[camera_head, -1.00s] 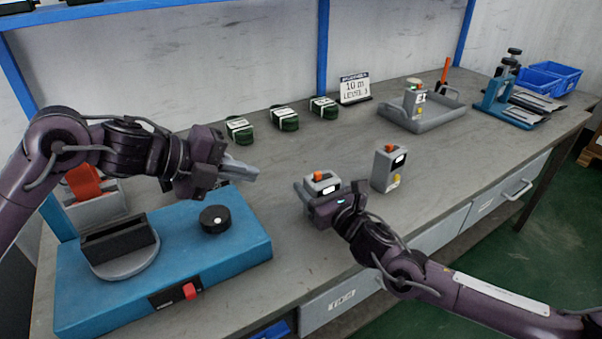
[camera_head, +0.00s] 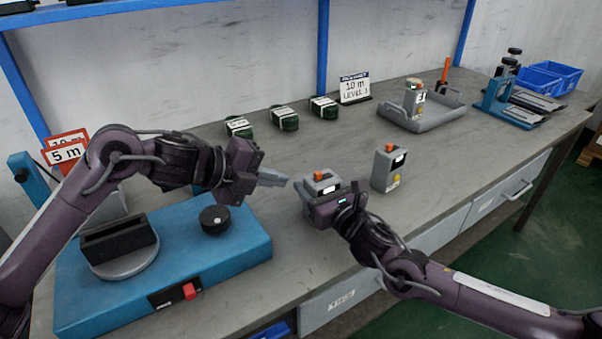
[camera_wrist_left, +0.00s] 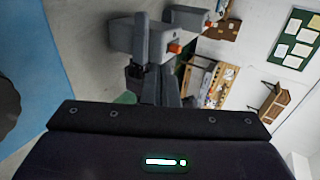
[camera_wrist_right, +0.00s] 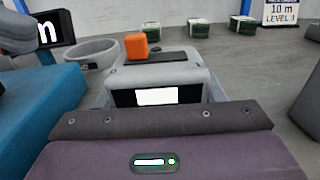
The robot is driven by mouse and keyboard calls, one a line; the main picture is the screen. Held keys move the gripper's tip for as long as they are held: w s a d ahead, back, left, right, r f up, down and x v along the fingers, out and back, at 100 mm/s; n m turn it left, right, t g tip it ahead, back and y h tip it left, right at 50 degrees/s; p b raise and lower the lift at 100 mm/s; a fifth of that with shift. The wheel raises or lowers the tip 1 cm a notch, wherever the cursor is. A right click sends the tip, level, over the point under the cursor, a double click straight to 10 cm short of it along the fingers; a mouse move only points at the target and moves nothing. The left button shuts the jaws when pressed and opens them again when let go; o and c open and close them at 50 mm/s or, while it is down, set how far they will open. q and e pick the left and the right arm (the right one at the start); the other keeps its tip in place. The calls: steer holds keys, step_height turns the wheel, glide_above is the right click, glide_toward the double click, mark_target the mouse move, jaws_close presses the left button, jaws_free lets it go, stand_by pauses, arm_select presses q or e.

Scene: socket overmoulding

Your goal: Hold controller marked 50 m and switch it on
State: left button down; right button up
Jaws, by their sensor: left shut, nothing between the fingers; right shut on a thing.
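My right gripper (camera_head: 338,205) is shut on a grey controller (camera_head: 322,190) with an orange switch on top. In the right wrist view the held controller (camera_wrist_right: 185,78) shows a white label with no readable marking, and its orange switch (camera_wrist_right: 137,45). My left gripper (camera_head: 280,178) is shut and empty, its fingertips just left of the held controller and apart from it. The left wrist view shows a grey controller with an orange switch (camera_wrist_left: 175,48) beyond the left fingertips. A second controller (camera_head: 385,170) stands upright to the right of the held one; its marking is unreadable.
A blue machine (camera_head: 240,250) with a black knob and red switch fills the bench's left front. A grey tray (camera_head: 440,118) with another controller (camera_head: 413,98) stands at the back. Several green coils (camera_head: 285,118) and a "10 m LEVEL 3" sign (camera_head: 355,88) line the rear.

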mark_target(320, 172)
arm_select(q)
steer(key=d, duration=0.1)
steer(key=w+d, duration=0.1)
steer(key=w+d+f, duration=0.1)
steer(key=shift+w+d, duration=0.25)
steer(key=shift+d, duration=0.1)
steer(key=shift+w+d+f, duration=0.1)
steer(key=shift+w+d, duration=0.35)
steer(key=shift+d, duration=0.15)
steer(key=shift+w+d, duration=0.4)
steer(key=shift+d, duration=0.25)
steer(key=shift+w+d, duration=0.4)
steer(key=shift+d, duration=0.25)
steer(key=shift+s+a, duration=0.1)
arm_select(e)
steer(key=shift+a, duration=0.1)
